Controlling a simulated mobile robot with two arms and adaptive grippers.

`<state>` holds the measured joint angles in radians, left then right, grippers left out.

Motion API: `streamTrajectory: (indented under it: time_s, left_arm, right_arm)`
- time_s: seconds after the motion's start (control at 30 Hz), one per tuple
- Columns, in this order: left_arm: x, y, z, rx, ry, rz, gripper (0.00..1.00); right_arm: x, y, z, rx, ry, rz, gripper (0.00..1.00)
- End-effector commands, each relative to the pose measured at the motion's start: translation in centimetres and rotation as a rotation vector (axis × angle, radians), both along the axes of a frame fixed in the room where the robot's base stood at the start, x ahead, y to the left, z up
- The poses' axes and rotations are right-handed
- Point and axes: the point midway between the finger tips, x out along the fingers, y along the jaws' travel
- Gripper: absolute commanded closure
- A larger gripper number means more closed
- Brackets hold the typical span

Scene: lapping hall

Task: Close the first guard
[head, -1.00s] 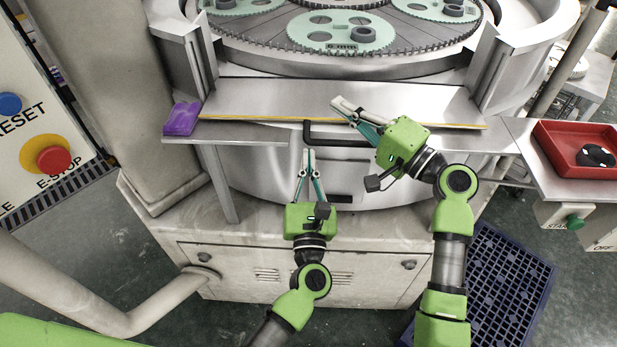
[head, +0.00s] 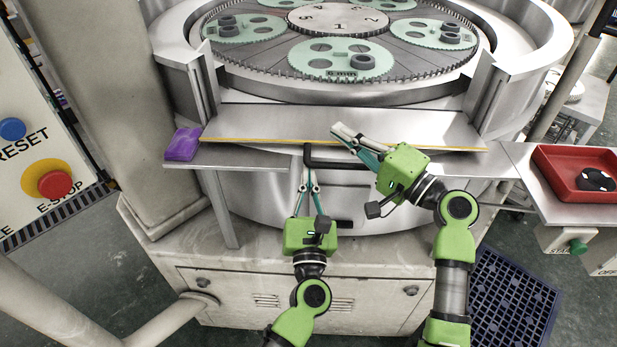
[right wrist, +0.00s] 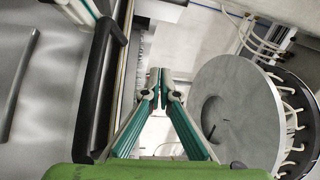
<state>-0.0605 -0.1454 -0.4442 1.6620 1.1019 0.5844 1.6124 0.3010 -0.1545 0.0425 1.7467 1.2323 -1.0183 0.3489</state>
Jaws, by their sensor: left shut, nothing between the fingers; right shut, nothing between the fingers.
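The guard (head: 260,122) is a flat metal panel with a yellow lower edge, low between two metal posts in front of the round machine. The toothed plate behind it is exposed. A black bar handle (head: 345,164) sits below the panel; it also shows at left in the right wrist view (right wrist: 97,85). My left gripper (head: 308,172) is shut and empty, pointing up at the handle's left end; I cannot tell whether it touches. My right gripper (head: 338,130) is shut and empty, over the panel's middle; its closed fingertips show in the right wrist view (right wrist: 160,72).
Green carriers (head: 342,60) lie on the toothed plate. A purple cloth-like item (head: 183,144) lies on the left ledge. A red tray (head: 560,184) with a dark round part stands at right. A control panel with an E-stop (head: 50,180) is at left. A blue grate (head: 515,300) lies on the floor.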

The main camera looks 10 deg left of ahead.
Motion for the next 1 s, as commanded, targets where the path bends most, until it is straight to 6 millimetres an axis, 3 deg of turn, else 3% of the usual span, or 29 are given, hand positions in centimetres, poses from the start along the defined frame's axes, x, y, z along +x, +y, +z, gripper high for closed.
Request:
streamTrajectory:
  time_s: [0.03,0.1,0.47,1.0]
  left_arm:
    - [0.0,0.0,0.3,0.001,-0.005,0.000,1.00]
    - [0.0,0.0,0.3,0.001,-0.005,0.000,1.00]
    - [0.0,0.0,0.3,0.001,-0.005,0.000,1.00]
    - [0.0,-0.1,0.3,0.001,-0.005,0.000,1.00]
  right_arm:
    - [0.0,0.0,0.0,0.000,0.000,0.000,0.83]
    - [0.0,0.0,0.0,0.000,0.000,0.000,0.72]
    - [-0.2,-0.3,0.0,0.000,0.000,-0.001,0.72]
    - [-5.8,-8.0,-1.3,-0.003,0.002,-0.001,0.72]
